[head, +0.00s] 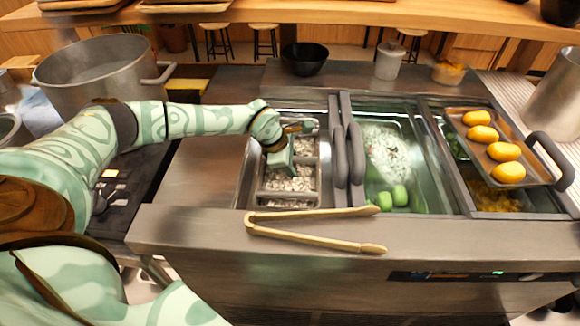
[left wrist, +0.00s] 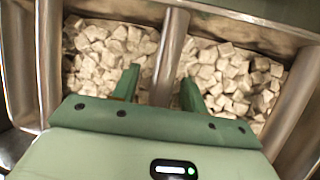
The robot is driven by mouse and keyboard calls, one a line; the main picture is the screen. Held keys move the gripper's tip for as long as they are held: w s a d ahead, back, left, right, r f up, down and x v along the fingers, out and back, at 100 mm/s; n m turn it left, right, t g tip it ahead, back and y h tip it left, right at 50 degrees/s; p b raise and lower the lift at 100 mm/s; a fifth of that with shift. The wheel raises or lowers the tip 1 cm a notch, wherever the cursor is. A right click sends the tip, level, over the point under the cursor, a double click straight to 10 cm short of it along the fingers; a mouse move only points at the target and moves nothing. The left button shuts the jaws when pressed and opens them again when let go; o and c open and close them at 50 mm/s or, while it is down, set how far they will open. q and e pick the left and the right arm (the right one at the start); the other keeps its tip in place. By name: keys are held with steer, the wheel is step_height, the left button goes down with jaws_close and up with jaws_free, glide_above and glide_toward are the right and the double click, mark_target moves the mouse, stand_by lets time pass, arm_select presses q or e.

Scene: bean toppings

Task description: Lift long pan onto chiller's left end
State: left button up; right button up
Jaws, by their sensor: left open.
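A long metal pan (head: 325,180) with compartments of white cubes sits at the left part of the chiller counter (head: 200,225). My left gripper (head: 292,147) is over this pan, pointing down. In the left wrist view, the gripper (left wrist: 158,88) is open, with one finger on each side of a metal divider (left wrist: 170,50) between two heaps of white cubes. I cannot tell whether the fingers touch the divider. The arm and hand hide part of the pan's far left side. My right gripper is not in view.
Wooden tongs (head: 310,214) lie on the counter's front ledge. Dark-handled lids (head: 348,150) stand right of the pan. A green-lit bin with two green items (head: 392,197) and a tray of yellow items (head: 490,150) are farther right. The counter left of the pan is bare.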

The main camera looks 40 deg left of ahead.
arm_select(q)
jaws_close()
stand_by(1.4)
steer(key=shift+r, duration=0.15)
